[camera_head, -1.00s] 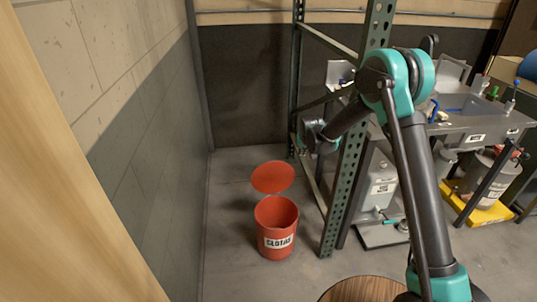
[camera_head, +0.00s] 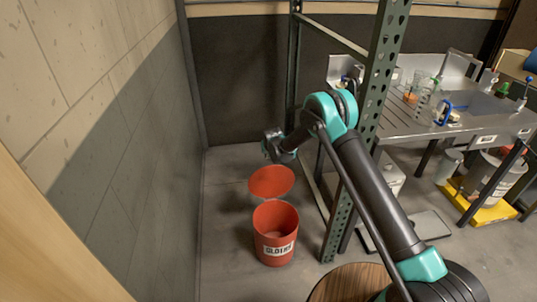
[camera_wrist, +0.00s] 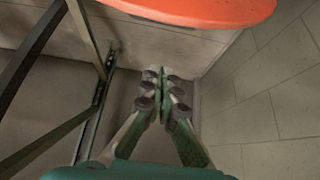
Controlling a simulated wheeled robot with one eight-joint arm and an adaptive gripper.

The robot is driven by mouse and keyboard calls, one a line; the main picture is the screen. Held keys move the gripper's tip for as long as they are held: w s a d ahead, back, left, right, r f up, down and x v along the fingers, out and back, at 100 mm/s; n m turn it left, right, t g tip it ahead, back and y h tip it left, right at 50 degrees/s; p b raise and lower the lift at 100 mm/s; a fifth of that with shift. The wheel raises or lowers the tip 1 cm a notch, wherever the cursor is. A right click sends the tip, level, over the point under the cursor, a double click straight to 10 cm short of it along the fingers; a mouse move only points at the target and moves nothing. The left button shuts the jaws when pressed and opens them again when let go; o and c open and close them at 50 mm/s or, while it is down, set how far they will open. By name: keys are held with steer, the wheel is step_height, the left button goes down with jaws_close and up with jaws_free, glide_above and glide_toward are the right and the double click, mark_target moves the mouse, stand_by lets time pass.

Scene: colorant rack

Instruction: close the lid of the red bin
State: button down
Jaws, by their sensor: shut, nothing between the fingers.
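The red bin (camera_head: 275,240) stands upright on the floor with a white label on its front. Its mouth is open and shows the inside. Its round red lid (camera_head: 271,182) is raised at the back of the bin, tilted open. My gripper (camera_head: 268,150) is above and behind the lid in the head view, small and dark there. In the wrist view my gripper (camera_wrist: 163,75) has its fingertips together with nothing between them. The underside or edge of the red lid (camera_wrist: 200,8) shows at the top of the wrist view, apart from the fingers.
A green perforated rack post (camera_head: 365,130) stands just right of the bin. A grey wall (camera_head: 150,190) is on the left. A metal table (camera_head: 460,120) with lab items and a yellow tray (camera_head: 480,208) are at the right. A round wooden top (camera_head: 345,285) is in front.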

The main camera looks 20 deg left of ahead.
steer(key=f, duration=0.1)
steer(key=s+f, duration=0.1)
steer(key=f, duration=0.1)
steer(key=d+f, duration=0.1)
steer(key=shift+s+f, duration=0.15)
steer(key=shift+s, duration=0.15)
stand_by(0.4)
